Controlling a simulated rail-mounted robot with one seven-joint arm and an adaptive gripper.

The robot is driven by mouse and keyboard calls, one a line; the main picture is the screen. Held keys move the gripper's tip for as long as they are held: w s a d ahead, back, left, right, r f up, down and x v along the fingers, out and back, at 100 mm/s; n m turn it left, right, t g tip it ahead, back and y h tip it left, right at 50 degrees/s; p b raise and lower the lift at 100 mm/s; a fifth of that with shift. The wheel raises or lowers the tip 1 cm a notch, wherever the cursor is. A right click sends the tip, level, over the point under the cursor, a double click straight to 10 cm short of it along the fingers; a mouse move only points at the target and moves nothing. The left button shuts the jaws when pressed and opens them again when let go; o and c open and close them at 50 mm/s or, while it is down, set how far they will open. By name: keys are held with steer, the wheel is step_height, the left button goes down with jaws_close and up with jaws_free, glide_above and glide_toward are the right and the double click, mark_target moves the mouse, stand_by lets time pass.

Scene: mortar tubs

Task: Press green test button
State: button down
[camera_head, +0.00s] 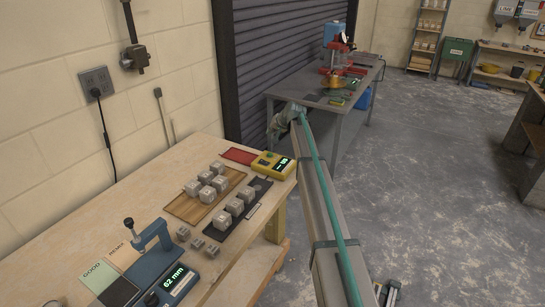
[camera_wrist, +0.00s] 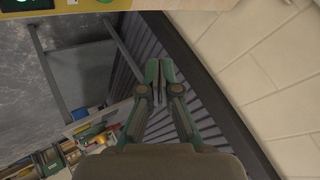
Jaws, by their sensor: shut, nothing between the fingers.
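A yellow tester (camera_head: 272,164) with a lit display sits at the far right corner of the wooden bench. Its yellow body also shows along the top edge of the wrist view (camera_wrist: 185,4), with part of a green button (camera_wrist: 105,2) cut off by the frame. My gripper (camera_wrist: 158,70) is shut and empty, its fingertips together, apart from the button in the picture. In the head view the end of my arm is near the gap between the bench and the grey table, and the fingers are too small to make out.
Grey cubes stand on a wooden board (camera_head: 187,209) and a dark mat (camera_head: 221,233) near the tester. A red mat (camera_head: 239,156) lies beside it. A blue gauge (camera_head: 173,280) stands at the front. The grey table (camera_head: 303,93) holds a red machine (camera_head: 338,58).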

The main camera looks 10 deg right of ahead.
steer(key=shift+s+r, duration=0.1)
stand_by(0.3)
steer(key=b, duration=0.2)
glide_above(271, 154)
step_height(271, 154, down, 8)
steer(key=shift+r, duration=0.1)
steer(key=shift+f+b, duration=0.35)
steer(key=shift+f, duration=0.25)
stand_by(1.1)
steer(key=shift+f+b, duration=0.4)
steer(key=shift+f+b, duration=0.3)
steer(key=shift+f, duration=0.2)
stand_by(0.7)
steer(key=shift+r, duration=0.95)
